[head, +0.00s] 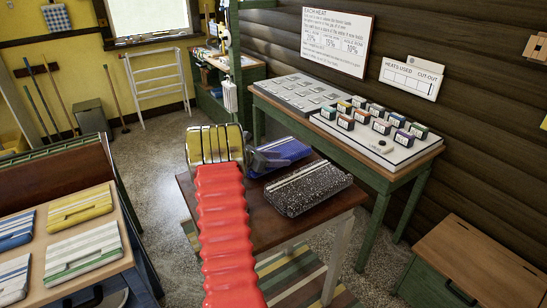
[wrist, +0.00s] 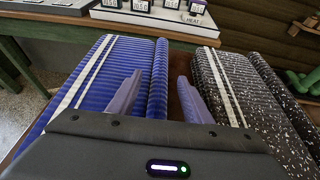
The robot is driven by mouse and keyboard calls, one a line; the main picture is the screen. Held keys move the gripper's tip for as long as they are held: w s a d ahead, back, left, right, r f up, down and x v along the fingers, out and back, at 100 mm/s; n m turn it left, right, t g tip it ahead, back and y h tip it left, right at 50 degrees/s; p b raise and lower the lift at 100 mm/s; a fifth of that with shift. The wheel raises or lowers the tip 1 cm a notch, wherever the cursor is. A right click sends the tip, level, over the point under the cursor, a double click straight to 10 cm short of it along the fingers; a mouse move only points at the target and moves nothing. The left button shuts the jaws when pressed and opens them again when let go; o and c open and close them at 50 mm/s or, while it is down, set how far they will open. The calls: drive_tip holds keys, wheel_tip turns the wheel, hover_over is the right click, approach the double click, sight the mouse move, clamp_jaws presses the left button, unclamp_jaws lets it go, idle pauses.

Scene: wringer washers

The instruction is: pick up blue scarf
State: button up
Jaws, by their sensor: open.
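The blue scarf (head: 287,149) is folded, ribbed and marked with pale stripes. In the wrist view the blue scarf (wrist: 112,75) is at left and the black speckled scarf (wrist: 235,85) at right. My gripper (wrist: 159,76) is open. The blue scarf's rolled edge shows between its two purple fingers. The right finger is over the gap beside the black scarf. I cannot tell whether either finger touches cloth. My red-sleeved arm partly hides the table in the head view.
A green-framed table (head: 421,162) with boards and small boxes stands behind at right. Several folded striped cloths, one yellow (head: 80,207), lie on a left table. A wooden-topped chest (head: 485,258) is at lower right. Open floor shows between the left and middle tables.

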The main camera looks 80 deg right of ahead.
drive_tip(key=shift+c, duration=0.3)
clamp_jaws()
idle(0.6)
